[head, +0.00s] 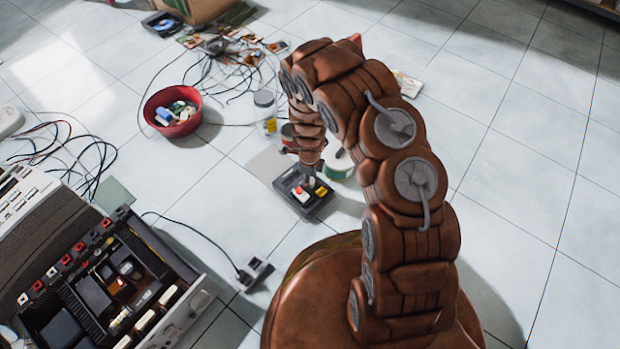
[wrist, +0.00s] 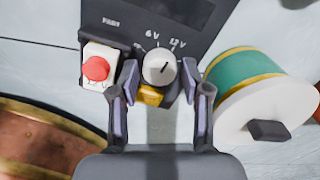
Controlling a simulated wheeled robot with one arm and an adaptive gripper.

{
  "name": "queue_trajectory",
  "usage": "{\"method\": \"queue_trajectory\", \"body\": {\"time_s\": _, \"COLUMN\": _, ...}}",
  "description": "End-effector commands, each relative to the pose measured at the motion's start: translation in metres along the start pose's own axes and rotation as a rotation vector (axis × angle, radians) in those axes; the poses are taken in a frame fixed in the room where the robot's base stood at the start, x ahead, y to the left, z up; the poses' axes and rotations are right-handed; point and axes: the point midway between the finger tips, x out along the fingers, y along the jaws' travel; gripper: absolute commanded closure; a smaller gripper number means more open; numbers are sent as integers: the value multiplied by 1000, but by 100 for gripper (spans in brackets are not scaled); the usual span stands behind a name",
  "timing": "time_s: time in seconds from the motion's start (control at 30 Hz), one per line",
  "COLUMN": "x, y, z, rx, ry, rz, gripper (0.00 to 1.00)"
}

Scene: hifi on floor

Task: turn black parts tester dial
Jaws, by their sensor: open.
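The black parts tester (head: 292,186) lies on the tiled floor below my gripper. In the wrist view its dark panel (wrist: 185,18) carries a white round dial (wrist: 157,62) with a dark pointer line, below the labels 6V and 12V. The line appears to tilt up and right. A red button (wrist: 96,69) on a white block sits left of the dial, and a yellow button (wrist: 150,96) just below it. My gripper (wrist: 160,78) is open, with one finger on each side of the dial. I cannot tell whether either finger touches it.
A green spool with a white end (wrist: 262,113) lies close to the right finger. A jar (head: 265,110), a red bowl of parts (head: 172,124) and tangled cables (head: 225,75) lie behind. An open equipment case (head: 190,322) stands at left. Floor at right is clear.

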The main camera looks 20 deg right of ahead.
Motion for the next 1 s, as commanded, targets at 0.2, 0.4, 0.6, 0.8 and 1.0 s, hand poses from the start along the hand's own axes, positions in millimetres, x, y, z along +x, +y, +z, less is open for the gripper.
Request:
{"method": "queue_trajectory", "body": {"time_s": 0.2, "x": -24, "y": -1, "z": 1, "rx": 0, "ry": -3, "rz": -3, "gripper": 53}}
{"method": "queue_trajectory", "body": {"time_s": 0.4, "x": -49, "y": -2, "z": 1, "rx": 0, "ry": -3, "rz": -5, "gripper": 53}}
{"method": "queue_trajectory", "body": {"time_s": 0.6, "x": -76, "y": -1, "z": 0, "rx": 1, "ry": -2, "rz": -3, "gripper": 53}}
{"method": "queue_trajectory", "body": {"time_s": 0.8, "x": -99, "y": -2, "z": 0, "rx": 1, "ry": -2, "rz": -6, "gripper": 53}}
{"method": "queue_trajectory", "body": {"time_s": 1.0, "x": -112, "y": -1, "z": 0, "rx": 1, "ry": 0, "rz": -1, "gripper": 53}}
